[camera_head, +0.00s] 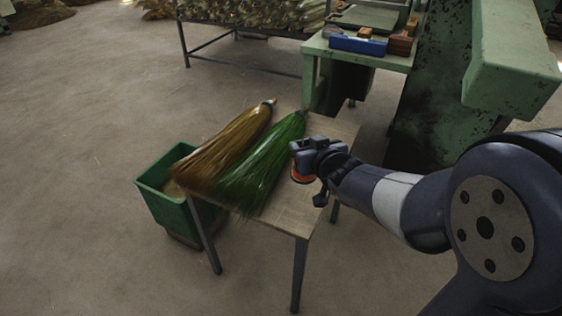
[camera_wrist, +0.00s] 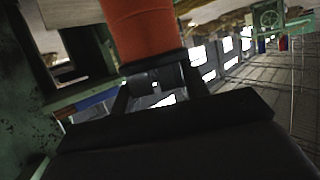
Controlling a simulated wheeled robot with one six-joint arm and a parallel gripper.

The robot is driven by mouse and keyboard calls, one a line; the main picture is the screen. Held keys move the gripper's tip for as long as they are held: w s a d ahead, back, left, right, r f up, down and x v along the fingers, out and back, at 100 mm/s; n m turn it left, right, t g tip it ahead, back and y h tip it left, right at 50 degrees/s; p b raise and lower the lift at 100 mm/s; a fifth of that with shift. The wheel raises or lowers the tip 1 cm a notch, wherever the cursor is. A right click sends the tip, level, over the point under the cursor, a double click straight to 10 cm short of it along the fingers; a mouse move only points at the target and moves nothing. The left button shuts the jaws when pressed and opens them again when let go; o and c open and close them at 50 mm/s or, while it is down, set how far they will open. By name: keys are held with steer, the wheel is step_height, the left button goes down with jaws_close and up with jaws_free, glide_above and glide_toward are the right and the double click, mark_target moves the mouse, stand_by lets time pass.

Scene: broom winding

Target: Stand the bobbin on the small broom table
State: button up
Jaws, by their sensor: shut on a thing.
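The small broom table (camera_head: 285,215) stands in the middle of the head view, with a wooden top and thin metal legs. My gripper (camera_head: 301,172) is over the right part of its top. The orange-red bobbin (camera_head: 301,179) shows just under the gripper, mostly hidden by it. In the wrist view the bobbin (camera_wrist: 145,30) fills the top middle, between the dark fingers, and my gripper (camera_wrist: 155,85) is shut on it. I cannot tell whether the bobbin touches the table top.
A brown broom (camera_head: 228,150) and a green broom (camera_head: 265,165) lie on the table's left part. A green bin (camera_head: 165,200) stands left of it. A green bench (camera_head: 365,60) with a blue box (camera_head: 357,45) and a green machine (camera_head: 440,90) stand behind. The tabletop's front right is bare.

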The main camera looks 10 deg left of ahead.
mark_target(307, 178)
step_height(307, 178, down, 10)
steer(key=b, duration=0.4)
steer(key=shift+b, duration=0.35)
steer(key=shift+f, duration=0.15)
steer(key=o, duration=1.3)
steer(key=shift+c, duration=0.2)
steer(key=shift+s+r, duration=0.1)
steer(key=shift+r, duration=0.2)
steer(key=p+v, duration=0.3)
steer(key=v, duration=0.8)
steer(key=shift+s, duration=0.4)
